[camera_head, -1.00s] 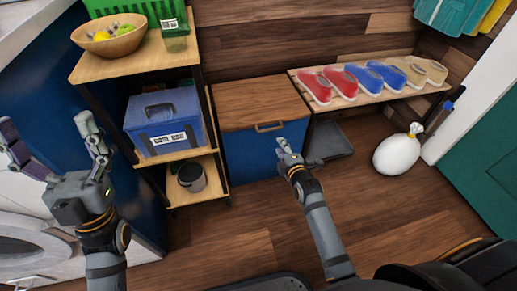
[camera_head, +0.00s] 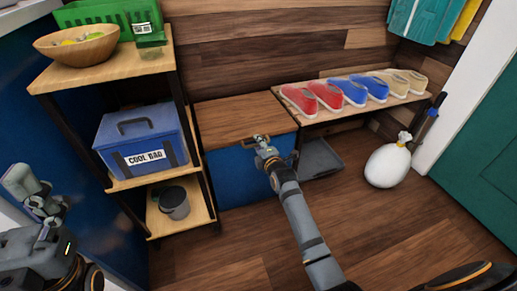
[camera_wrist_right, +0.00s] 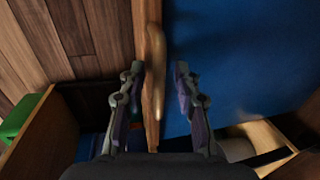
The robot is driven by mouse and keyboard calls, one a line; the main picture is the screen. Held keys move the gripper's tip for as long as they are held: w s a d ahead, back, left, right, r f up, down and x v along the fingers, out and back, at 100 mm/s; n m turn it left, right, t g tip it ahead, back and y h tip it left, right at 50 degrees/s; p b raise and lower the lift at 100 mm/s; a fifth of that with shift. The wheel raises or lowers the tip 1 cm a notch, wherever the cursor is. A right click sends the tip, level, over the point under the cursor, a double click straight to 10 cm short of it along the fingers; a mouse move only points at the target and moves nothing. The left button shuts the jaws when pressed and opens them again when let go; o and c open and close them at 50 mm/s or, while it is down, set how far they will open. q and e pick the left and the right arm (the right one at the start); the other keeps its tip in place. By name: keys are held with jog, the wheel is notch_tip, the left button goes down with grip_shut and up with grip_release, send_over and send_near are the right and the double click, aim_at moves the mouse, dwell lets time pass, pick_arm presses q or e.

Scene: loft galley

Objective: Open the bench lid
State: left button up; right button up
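The bench has a brown wooden lid (camera_head: 238,118) lying flat and a blue front (camera_head: 240,183). A wooden bar handle (camera_head: 247,143) sits at the lid's front edge. My right gripper (camera_head: 264,146) is at this handle and covers part of it. In the right wrist view, its fingers (camera_wrist_right: 157,105) stand apart on either side of the handle (camera_wrist_right: 156,75), with gaps visible; it is open. My left gripper (camera_head: 32,195) is at the lower left, far from the bench and cut off by the picture edge; its visible finger is spread outward.
A shelf rack (camera_head: 206,165) stands left of the bench, with a blue cool bag (camera_head: 140,140), a dark pot (camera_head: 174,202) and a bowl (camera_head: 78,48). A shoe rack (camera_head: 312,121) and white sack (camera_head: 388,166) are at the right. The floor in front is clear.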

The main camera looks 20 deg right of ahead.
jog(key=shift+w, duration=0.15)
grip_shut()
dwell(0.4)
jog(key=shift+r+p, duration=0.35)
jog(key=shift+p, duration=0.25)
jog(key=shift+r, duration=0.2)
